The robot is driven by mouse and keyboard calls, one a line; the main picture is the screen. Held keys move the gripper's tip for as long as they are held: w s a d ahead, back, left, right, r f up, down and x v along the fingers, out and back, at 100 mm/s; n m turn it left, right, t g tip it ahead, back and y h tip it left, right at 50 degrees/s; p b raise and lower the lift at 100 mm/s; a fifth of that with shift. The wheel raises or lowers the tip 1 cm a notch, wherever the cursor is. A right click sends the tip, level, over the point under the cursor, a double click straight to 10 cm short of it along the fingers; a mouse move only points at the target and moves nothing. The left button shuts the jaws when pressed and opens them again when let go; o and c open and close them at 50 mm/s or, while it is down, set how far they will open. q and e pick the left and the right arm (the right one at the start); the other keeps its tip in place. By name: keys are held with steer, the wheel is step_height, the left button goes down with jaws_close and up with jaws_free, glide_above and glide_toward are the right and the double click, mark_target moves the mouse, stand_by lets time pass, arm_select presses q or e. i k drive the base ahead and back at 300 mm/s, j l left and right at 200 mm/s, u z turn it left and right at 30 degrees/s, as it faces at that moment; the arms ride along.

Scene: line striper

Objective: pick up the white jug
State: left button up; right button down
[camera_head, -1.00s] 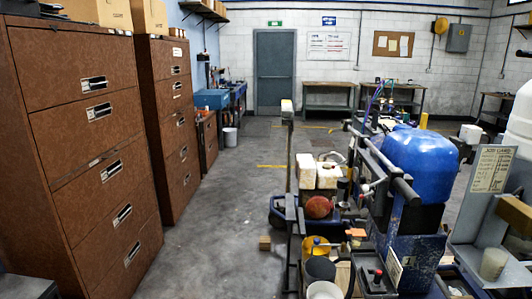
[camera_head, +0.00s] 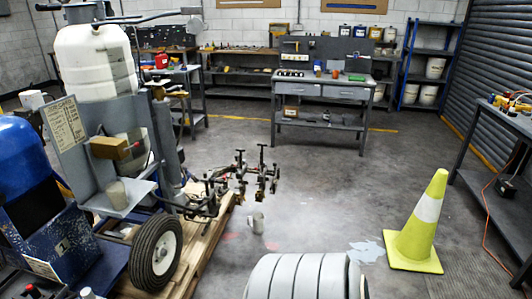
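A similar pale cup (camera_head: 116,193) sits on the grey shelf of the line striper at left. A big white ribbed tank (camera_head: 95,62) stands on top of the machine. I cannot tell for sure which of these is the white jug. Neither of my grippers shows in the head view, and nothing is seen being held.
The line striper's black wheel (camera_head: 155,252) and its wooden pallet (camera_head: 190,260) fill the left front. A yellow-green cone (camera_head: 417,225) stands at right. A grey ribbed cylinder (camera_head: 300,277) is at the bottom. A workbench (camera_head: 322,110) stands behind open floor (camera_head: 320,180).

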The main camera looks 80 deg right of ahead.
mark_target(258, 218)
steer(key=z, duration=2.35)
steer(key=i+l+u, duration=0.2)
steer(key=i+l, duration=0.45)
steer(key=i, duration=0.15)
